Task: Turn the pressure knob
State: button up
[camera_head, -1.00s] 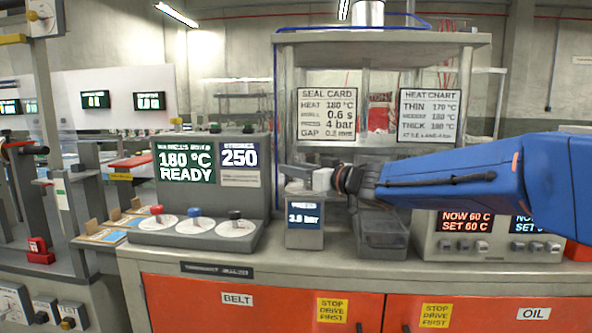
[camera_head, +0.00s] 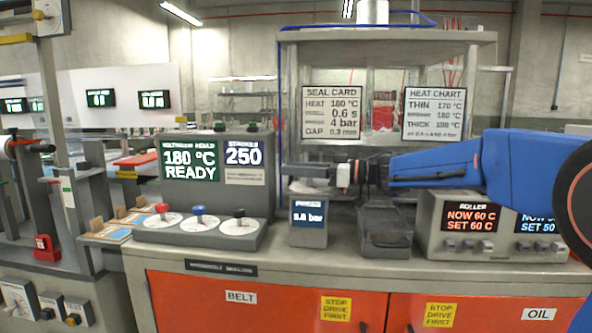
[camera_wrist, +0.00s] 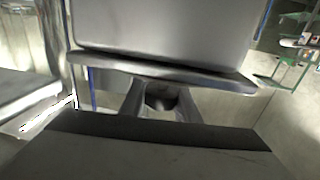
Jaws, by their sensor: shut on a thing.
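The pressure unit (camera_head: 308,234) is a small grey box on the bench with a blue display (camera_head: 308,215) that reads about 3.8 bar. My gripper (camera_head: 300,170) reaches in from the right, just above this box, with its fingers pointing left. In the wrist view my gripper (camera_wrist: 162,105) has its two fingers close around a dark, rounded knob (camera_wrist: 160,101). The gripper is shut on it. In the head view the gripper and the box hide most of the knob, and its turn angle cannot be read.
A seal card (camera_head: 331,112) listing press 4 bar hangs behind my arm, beside a heat chart (camera_head: 433,113). Three dials (camera_head: 198,222) stand at left.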

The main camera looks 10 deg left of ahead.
dwell(0.3)
jog(key=o, duration=1)
jog(key=shift+o, duration=0.2)
jog(key=shift+r, duration=0.15)
notch_tip(320, 180, up, 10)
